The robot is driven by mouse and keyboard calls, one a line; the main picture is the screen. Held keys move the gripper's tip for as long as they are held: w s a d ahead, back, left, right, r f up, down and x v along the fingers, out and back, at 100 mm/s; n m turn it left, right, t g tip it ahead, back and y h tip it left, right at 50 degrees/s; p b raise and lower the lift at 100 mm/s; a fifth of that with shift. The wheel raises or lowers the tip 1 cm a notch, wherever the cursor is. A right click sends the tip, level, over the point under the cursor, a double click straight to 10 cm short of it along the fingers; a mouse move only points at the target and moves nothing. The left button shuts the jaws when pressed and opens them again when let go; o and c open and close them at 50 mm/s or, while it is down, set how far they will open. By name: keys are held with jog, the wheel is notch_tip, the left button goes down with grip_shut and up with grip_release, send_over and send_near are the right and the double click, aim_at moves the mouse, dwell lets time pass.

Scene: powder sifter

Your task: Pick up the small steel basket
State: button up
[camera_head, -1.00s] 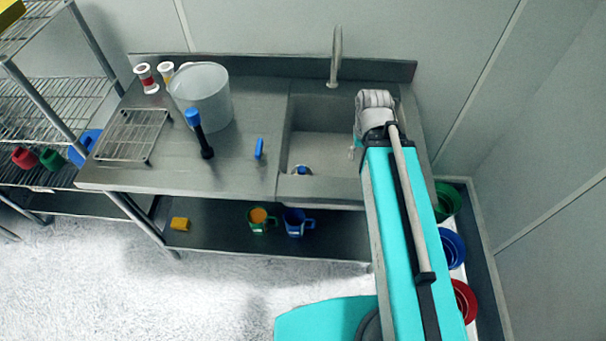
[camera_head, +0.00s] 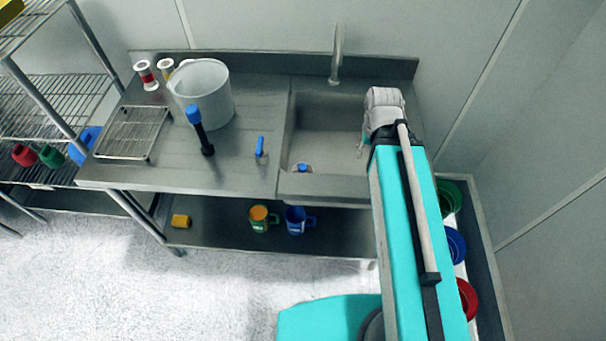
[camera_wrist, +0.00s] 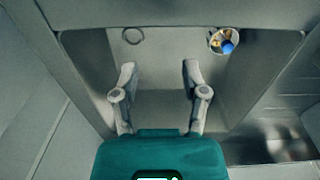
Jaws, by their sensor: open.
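A small round steel basket (camera_head: 301,166) sits in the near left corner of the sink (camera_head: 325,115), with something blue in it. In the wrist view the basket (camera_wrist: 211,46) is at the upper right, holding a blue ball and yellowish bits. My gripper (camera_wrist: 159,72) is open and empty over the sink, its two fingers apart. The basket lies beyond the fingertips and to their right in the wrist view, apart from them. In the head view my arm hides the fingers and the right part of the sink.
A tall faucet (camera_head: 337,55) stands behind the sink. On the counter to the left are a white bucket (camera_head: 207,90), a black blue-topped tool (camera_head: 203,138), a small blue item (camera_head: 259,147) and a wire rack (camera_head: 130,133). A dark ring (camera_wrist: 133,36) lies in the sink.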

jog(key=o, duration=0.4)
jog(key=shift+c, duration=0.2)
jog(key=shift+o, duration=0.2)
jog(key=shift+w+a+f+n+b, duration=0.2)
jog(key=shift+w+f+n+b, duration=0.3)
jog(key=shift+n, duration=0.3)
jog(key=n+b, duration=1.2)
jog(key=n, duration=1.8)
send_over(304, 166)
notch_tip(304, 166, down, 12)
jog(key=shift+r, duration=0.25)
jog(key=shift+a, duration=0.1)
jog(key=shift+f, duration=0.15)
notch_tip(304, 166, down, 8)
jog(key=b, duration=0.8)
jog(key=shift+f, duration=0.15)
